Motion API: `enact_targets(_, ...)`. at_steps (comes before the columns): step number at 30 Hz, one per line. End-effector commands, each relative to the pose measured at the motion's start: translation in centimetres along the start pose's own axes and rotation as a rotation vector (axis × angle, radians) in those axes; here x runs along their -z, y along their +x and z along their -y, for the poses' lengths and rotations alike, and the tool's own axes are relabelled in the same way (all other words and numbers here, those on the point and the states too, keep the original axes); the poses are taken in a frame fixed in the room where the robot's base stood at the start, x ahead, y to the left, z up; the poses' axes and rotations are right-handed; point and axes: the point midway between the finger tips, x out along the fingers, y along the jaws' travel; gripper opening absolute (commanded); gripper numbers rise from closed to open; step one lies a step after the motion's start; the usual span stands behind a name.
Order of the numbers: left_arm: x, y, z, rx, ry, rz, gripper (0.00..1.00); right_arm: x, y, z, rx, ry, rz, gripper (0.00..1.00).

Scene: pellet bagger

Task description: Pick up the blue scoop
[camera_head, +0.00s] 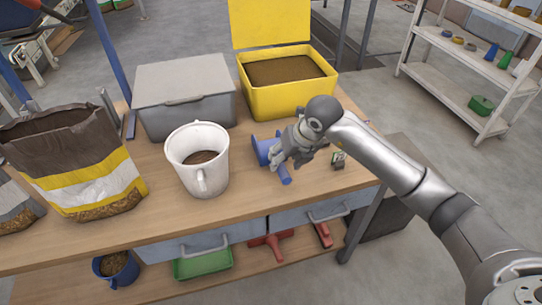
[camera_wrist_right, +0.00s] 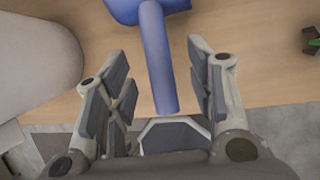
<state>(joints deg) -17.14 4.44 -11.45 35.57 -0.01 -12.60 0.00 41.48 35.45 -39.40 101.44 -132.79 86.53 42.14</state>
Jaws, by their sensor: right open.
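The blue scoop (camera_head: 264,150) lies on the wooden bench, to the right of the white pitcher and in front of the yellow bin. Its handle (camera_head: 285,176) points toward the bench's front edge. My right gripper (camera_head: 285,158) is over the scoop and hides part of it. In the right wrist view the scoop's handle (camera_wrist_right: 157,60) runs between the two open fingers of the gripper (camera_wrist_right: 160,95), with space visible on both sides. The scoop's bowl is mostly cut off at the top of that view. My left gripper is not in view.
A white pitcher (camera_head: 205,172) with brown pellets stands left of the scoop. A grey lidded box (camera_head: 185,100) and an open yellow bin (camera_head: 285,100) stand behind. A pellet bag (camera_head: 85,165) is at the left. A small dark item (camera_head: 339,160) lies right of the gripper.

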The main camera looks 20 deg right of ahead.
Motion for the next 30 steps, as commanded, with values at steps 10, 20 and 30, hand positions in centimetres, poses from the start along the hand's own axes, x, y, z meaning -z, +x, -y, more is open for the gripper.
enact_targets(10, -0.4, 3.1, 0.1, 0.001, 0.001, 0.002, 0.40, -0.2, 4.6, -0.1, -0.002, 0.000, 0.000, 0.50)
enact_targets(20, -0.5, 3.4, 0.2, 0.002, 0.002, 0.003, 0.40, -0.3, 5.2, -0.2, -0.001, -0.001, 0.000, 0.50)
enact_targets(30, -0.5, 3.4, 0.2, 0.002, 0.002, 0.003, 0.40, -0.3, 5.2, -0.2, -0.002, -0.001, 0.000, 0.12)
